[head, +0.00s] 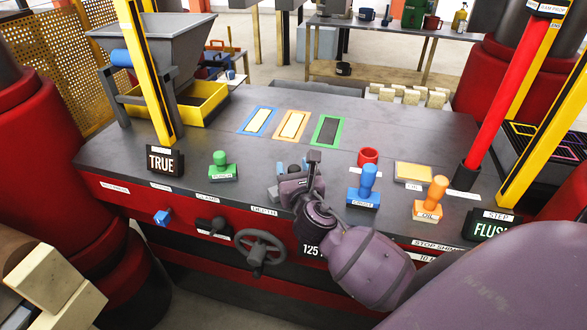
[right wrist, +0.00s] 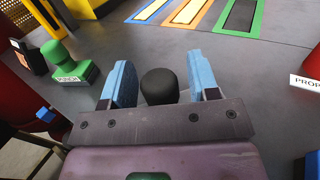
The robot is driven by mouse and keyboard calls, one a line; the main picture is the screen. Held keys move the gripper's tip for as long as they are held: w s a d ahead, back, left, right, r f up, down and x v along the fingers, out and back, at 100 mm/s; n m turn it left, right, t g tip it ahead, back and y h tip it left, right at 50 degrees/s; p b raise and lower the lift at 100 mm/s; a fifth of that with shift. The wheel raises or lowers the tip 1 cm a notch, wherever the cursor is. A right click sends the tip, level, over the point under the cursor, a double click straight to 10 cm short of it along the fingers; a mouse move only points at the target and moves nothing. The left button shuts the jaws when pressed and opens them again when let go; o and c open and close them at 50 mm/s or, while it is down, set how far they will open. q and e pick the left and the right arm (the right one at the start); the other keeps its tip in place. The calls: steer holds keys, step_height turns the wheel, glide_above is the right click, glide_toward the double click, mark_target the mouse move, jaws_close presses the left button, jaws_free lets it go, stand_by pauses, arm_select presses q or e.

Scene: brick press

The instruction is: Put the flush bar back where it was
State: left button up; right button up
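My right gripper (head: 296,167) is over the front middle of the dark press table. Its blue fingers show apart in the right wrist view (right wrist: 158,84). A black round knob (right wrist: 158,86) appears between them, with a gap on each side; its lower part is hidden. The knob also shows in the head view (head: 314,157). I cannot tell which part is the flush bar. My left gripper is not in view.
Blue (head: 257,121), orange (head: 291,125) and green (head: 329,131) frames lie on the table. A handwheel (head: 261,250) is on the front.

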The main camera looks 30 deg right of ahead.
steer(key=shift+r, duration=0.1)
steer(key=v, duration=1.2)
steer(key=shift+b, duration=0.45)
steer(key=shift+r, duration=0.1)
